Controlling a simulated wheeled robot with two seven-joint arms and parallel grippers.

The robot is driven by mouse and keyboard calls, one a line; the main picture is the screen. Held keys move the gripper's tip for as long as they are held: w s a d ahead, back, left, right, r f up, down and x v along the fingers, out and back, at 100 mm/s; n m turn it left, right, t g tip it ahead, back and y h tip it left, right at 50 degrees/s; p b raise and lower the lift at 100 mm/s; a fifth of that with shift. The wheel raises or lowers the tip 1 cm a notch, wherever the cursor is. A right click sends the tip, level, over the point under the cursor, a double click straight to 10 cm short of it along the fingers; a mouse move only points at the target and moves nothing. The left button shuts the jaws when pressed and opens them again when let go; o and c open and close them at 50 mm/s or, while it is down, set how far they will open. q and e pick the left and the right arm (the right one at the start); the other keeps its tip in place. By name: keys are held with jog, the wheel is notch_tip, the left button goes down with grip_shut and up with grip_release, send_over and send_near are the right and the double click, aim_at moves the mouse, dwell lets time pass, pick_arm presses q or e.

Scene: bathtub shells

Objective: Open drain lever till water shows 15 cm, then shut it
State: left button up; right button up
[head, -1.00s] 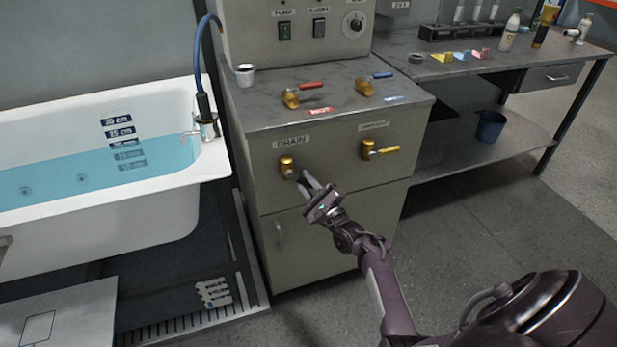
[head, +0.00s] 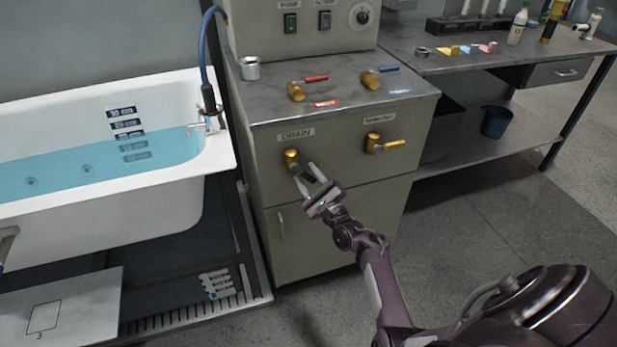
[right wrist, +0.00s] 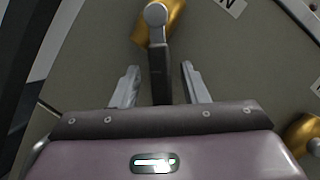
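The drain valve (head: 291,157), a brass body under the DRAIN label (head: 295,135), is on the cabinet front. Its dark grey handle (right wrist: 159,72) lies between the fingers of my right gripper (head: 305,172) in the right wrist view. The right gripper (right wrist: 161,83) is open, with a visible gap on both sides of the handle. The white bathtub (head: 190,178) holds blue water (head: 60,172). Its surface is near the third label down on the level scale (head: 125,124), below the 30 and 25 cm labels; lower labels are underwater.
Red-handled (head: 300,88) and blue-handled (head: 374,77) valves stand on the cabinet top (head: 345,98). A workbench (head: 420,62) is at the right. The floor before the cabinet is clear.

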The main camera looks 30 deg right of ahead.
jog(key=shift+s+f, duration=0.1)
jog(key=shift+s, duration=0.25)
pick_arm(q)
jog(key=shift+s+a+f+p, duration=0.1)
jog(key=shift+s+f+p, duration=0.2)
jog(key=shift+s, duration=0.3)
pick_arm(e)
jog(key=v, duration=0.7)
pick_arm(q)
jog(key=shift+r, duration=0.1)
jog(key=shift+a, duration=0.1)
dwell(0.9)
jog(key=shift+d, duration=0.35)
dwell(0.6)
jog(key=shift+a, duration=0.55)
